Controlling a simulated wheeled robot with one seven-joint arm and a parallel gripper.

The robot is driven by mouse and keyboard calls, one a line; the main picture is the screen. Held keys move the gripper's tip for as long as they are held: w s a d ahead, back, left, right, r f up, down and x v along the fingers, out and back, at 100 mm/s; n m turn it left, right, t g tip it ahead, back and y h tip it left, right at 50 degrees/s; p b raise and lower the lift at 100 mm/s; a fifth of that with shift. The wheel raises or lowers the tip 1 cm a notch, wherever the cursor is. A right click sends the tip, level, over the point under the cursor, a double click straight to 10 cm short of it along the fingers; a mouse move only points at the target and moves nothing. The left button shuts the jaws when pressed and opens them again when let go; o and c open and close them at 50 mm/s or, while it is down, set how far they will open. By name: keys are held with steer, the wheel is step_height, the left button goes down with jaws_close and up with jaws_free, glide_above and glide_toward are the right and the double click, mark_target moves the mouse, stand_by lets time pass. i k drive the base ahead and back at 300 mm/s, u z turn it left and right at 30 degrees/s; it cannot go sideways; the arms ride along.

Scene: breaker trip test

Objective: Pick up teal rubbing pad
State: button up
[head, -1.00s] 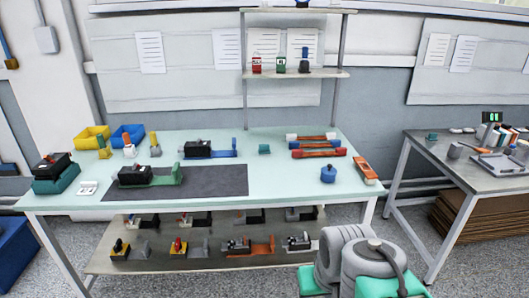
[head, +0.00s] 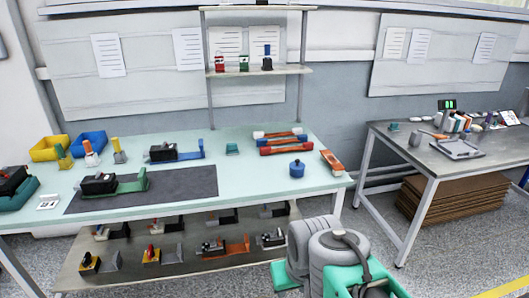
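A small teal block (head: 232,149) that looks like the teal rubbing pad sits on the pale workbench (head: 240,185), right of the black device with the blue base. A second small teal piece (head: 394,127) lies at the back left of the grey side table (head: 440,165). Both are too small to tell which is the pad. My grey and teal arm links show at the bottom right, in front of the bench. My gripper is not in view.
A dark mat (head: 200,188) bears a black device with a green base (head: 113,184). A blue round pot (head: 297,168), an orange block (head: 332,162) and red and blue bars (head: 283,148) are at the bench's right. A floor gap separates the two tables.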

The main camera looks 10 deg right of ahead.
mark_target(231, 149)
steer(key=u, duration=0.45)
steer(key=i, duration=1.5)
steer(key=u, duration=0.85)
steer(key=i, duration=0.75)
steer(key=u, duration=0.2)
